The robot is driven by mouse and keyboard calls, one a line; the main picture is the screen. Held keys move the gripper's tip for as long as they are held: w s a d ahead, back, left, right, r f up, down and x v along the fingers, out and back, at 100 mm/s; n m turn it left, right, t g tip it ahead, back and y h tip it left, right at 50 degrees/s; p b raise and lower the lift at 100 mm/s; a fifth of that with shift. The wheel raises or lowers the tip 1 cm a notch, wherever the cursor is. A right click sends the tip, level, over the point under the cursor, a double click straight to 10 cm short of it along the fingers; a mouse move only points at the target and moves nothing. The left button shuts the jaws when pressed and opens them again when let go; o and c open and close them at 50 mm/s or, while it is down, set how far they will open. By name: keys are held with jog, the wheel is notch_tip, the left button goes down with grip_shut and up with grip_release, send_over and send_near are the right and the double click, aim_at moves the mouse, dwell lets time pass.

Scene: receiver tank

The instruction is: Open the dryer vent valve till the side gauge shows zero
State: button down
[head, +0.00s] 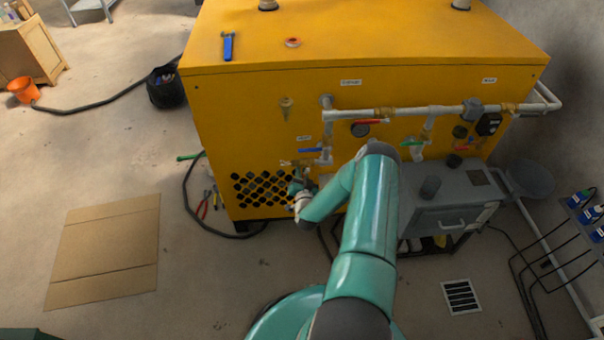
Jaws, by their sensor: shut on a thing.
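The yellow dryer cabinet (265,125) carries white piping on its front. A blue-handled valve (310,150) sits on the left drop pipe, with a small brass fitting (290,163) just below it. A red-handled valve (369,121) and a green-handled valve (412,143) are further right. A dark round gauge (360,130) sits beneath the red handle; its reading is too small to tell. My gripper (301,186) is low at the cabinet front, below the brass fitting, shut on a small part there. My wrist and the distance hide which valve part it is.
A grey cabinet (450,218) stands right of my arm. Pliers and screwdrivers (206,203) and a black hose (188,200) lie on the floor at left. Flat cardboard (105,248) lies further left. A blue tool (228,46) and a tape roll (292,42) are on the dryer's top.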

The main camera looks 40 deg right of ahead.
jog(key=c, duration=1.4)
grip_release()
jog(key=v, duration=1.3)
jog(key=shift+s+a, duration=0.25)
jog(key=shift+s, duration=0.05)
jog(key=shift+c, duration=0.2)
